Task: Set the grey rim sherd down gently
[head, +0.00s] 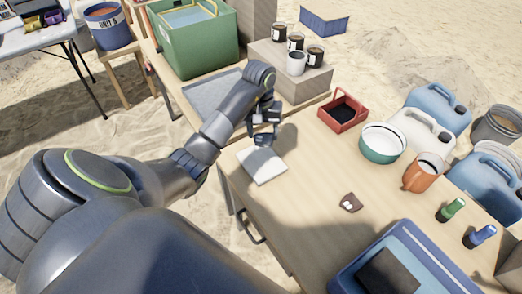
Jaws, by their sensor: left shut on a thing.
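My left gripper (263,118) is shut on the grey rim sherd (262,140), a small dark grey piece. It is over the far edge of a pale square pad (263,168) on the wooden table (300,180). I cannot tell whether the sherd touches the pad or hangs just above it. The gripper hides part of the sherd. My right gripper is not in view.
A brown sherd (350,203) with a white mark lies right of the pad. A red open box (343,112), a green-and-white bowl (382,143) and an orange jug (423,173) stand beyond. A blue tray (345,278) is nearest. The table between them is clear.

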